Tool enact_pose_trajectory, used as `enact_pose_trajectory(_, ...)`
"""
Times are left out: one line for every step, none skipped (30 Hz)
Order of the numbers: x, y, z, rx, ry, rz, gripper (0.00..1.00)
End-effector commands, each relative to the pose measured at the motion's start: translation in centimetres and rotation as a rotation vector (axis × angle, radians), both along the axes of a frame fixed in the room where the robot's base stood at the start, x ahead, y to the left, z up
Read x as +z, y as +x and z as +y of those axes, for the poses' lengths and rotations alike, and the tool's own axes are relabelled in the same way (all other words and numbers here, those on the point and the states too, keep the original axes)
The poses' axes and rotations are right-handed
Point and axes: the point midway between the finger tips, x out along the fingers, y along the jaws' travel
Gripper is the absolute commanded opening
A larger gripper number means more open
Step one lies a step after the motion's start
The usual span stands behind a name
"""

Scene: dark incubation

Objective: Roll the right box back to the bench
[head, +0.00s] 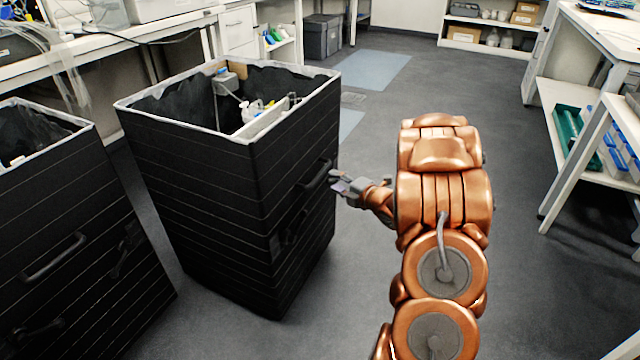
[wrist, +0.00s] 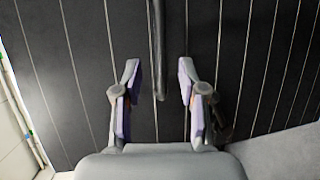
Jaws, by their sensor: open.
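The right box (head: 200,180) is a tall black, ribbed, open-topped bin standing on the floor left of centre in the head view, apart from the bench. A dark bar handle (head: 318,174) is on its right-hand face. My gripper (head: 338,182) is close to that face, just beside the handle. In the wrist view my gripper (wrist: 158,85) is open, with its two fingers on either side of the handle (wrist: 158,40), which runs up between them. The box's wheels are hidden.
A second black box (head: 70,240) stands to the left, close beside the right box. The bench (head: 120,42) runs along the back left. White shelves with a green tray (head: 568,140) stand at the right. The grey floor (head: 420,95) is clear in the middle.

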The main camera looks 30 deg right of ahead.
Motion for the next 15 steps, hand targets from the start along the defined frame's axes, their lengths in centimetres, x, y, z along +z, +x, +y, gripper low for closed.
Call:
enact_pose_trajectory(-0.2, 0.1, 0.1, 0.006, -0.001, -0.009, 0.41)
enact_pose_trajectory(-0.2, 0.2, 0.1, 0.009, -0.001, -0.013, 0.41)
enact_pose_trajectory(-0.3, 0.4, 0.2, 0.011, -0.002, -0.015, 0.41)
enact_pose_trajectory(-0.3, 0.7, 0.3, 0.012, -0.002, -0.015, 0.41)
enact_pose_trajectory(-0.3, 0.9, 0.3, 0.012, -0.003, -0.015, 0.41)
enact_pose_trajectory(-0.4, 1.4, 0.4, 0.012, -0.002, -0.014, 0.41)
enact_pose_trajectory(-0.5, 1.7, 0.4, 0.012, -0.002, -0.013, 0.41)
enact_pose_trajectory(-0.6, 2.1, 0.5, 0.011, -0.001, -0.014, 0.41)
enact_pose_trajectory(-0.7, 2.7, 0.6, 0.010, 0.001, -0.013, 0.41)
enact_pose_trajectory(-0.8, 3.1, 0.7, 0.011, 0.001, -0.013, 0.41)
enact_pose_trajectory(-0.9, 3.5, 0.8, 0.011, 0.001, -0.013, 0.41)
enact_pose_trajectory(-1.1, 4.0, 0.8, 0.011, 0.001, -0.012, 0.41)
enact_pose_trajectory(-1.1, 4.5, 0.9, 0.010, 0.000, -0.011, 0.41)
enact_pose_trajectory(-1.2, 4.8, 0.9, 0.009, 0.001, -0.010, 0.41)
enact_pose_trajectory(-1.2, 5.3, 0.9, 0.008, 0.000, -0.011, 0.41)
